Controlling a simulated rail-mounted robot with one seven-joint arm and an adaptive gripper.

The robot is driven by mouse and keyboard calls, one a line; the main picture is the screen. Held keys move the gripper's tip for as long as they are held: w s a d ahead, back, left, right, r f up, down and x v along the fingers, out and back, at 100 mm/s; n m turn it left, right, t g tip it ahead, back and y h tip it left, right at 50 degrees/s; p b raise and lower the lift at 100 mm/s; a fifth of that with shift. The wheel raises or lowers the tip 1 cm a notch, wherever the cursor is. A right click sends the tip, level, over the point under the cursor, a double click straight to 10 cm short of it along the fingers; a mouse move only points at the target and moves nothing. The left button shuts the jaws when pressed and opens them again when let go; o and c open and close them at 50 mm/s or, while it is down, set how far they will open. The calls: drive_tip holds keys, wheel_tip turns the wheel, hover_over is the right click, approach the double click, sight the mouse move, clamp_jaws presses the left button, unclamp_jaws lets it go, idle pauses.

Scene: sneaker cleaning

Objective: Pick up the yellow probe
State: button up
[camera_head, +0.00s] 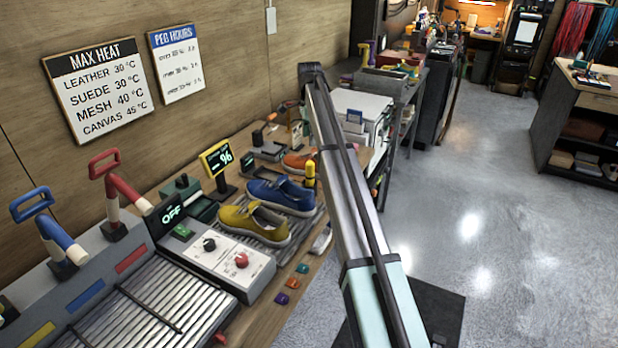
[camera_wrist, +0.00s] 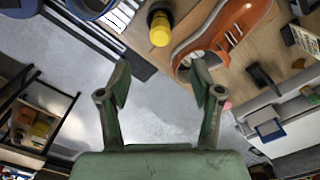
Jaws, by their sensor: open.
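The yellow probe (camera_head: 310,172) stands at the bench's front edge in the head view, beside the blue shoe and close to the left side of my arm, which may cover part of it. In the wrist view the yellow probe (camera_wrist: 159,30) shows a yellow end and a black body. My gripper (camera_wrist: 160,82) is open and empty in the wrist view, its two green fingers spread apart. The probe lies beyond the fingertips, roughly in line with the gap between them, apart from both. I cannot make out my gripper in the head view.
An orange shoe (camera_wrist: 226,32) lies right of the probe in the wrist view, near the right finger. A blue shoe (camera_head: 282,196) and a yellow shoe (camera_head: 254,222) rest on the ribbed rack. A white machine (camera_head: 358,112) stands behind. Open floor (camera_head: 470,210) lies right of the bench.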

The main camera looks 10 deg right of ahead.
drive_tip(key=p, duration=0.3)
approach(310, 171)
drive_tip(key=f, duration=0.2)
drive_tip(key=w+f, duration=0.1)
drive_tip(key=f, duration=0.2)
drive_tip(key=shift+w+d+f, duration=0.1)
drive_tip(key=shift+w+f, duration=0.25)
drive_tip(key=shift+f, duration=0.05)
drive_tip(key=shift+f+p, duration=1.25)
drive_tip(key=shift+f, duration=1.4)
clamp_jaws()
